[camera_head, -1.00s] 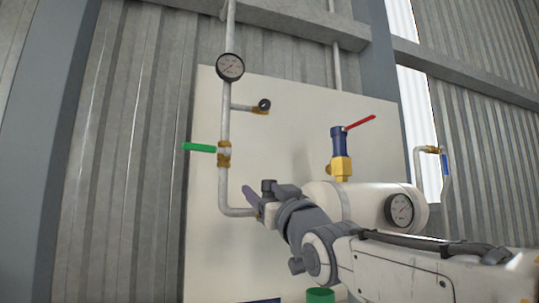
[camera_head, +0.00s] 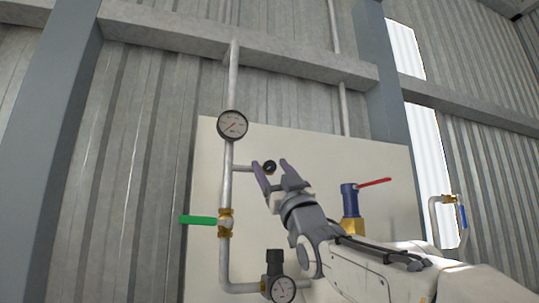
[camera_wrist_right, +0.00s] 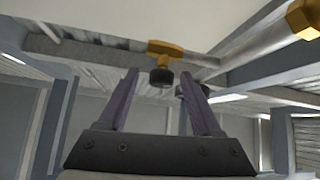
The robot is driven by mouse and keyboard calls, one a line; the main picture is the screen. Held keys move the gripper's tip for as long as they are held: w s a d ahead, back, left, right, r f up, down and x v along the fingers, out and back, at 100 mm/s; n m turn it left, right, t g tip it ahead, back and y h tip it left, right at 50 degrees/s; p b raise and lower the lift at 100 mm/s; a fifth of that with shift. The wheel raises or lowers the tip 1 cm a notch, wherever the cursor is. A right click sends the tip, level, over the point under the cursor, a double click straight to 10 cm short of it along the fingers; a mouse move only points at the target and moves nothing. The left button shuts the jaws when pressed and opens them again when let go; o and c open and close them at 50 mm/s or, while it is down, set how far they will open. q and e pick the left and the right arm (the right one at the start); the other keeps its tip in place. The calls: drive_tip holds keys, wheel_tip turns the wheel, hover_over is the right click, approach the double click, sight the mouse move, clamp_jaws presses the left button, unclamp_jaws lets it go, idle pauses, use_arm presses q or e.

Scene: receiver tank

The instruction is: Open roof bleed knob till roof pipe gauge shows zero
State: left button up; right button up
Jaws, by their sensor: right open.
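The small black bleed knob (camera_head: 269,167) sits at the end of a short branch off the roof pipe. In the right wrist view the knob (camera_wrist_right: 161,77) hangs from a brass fitting (camera_wrist_right: 165,50). My right gripper (camera_head: 271,164) is open, its purple fingers either side of the knob in the head view. The wrist view shows the knob between the fingertips, with no clear contact. The round roof pipe gauge (camera_head: 232,125) is on the pipe above the branch; its dial is too small to read surely. My left gripper is out of view.
A green-handled valve (camera_head: 200,220) is on the pipe below the branch. A second gauge (camera_head: 282,289) is low down. A blue valve with a red lever (camera_head: 350,205) stands right of my right gripper. A pale panel (camera_head: 300,140) is behind.

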drive_tip(key=shift+w+a+r, duration=0.2)
drive_tip(key=shift+w+r, duration=0.15)
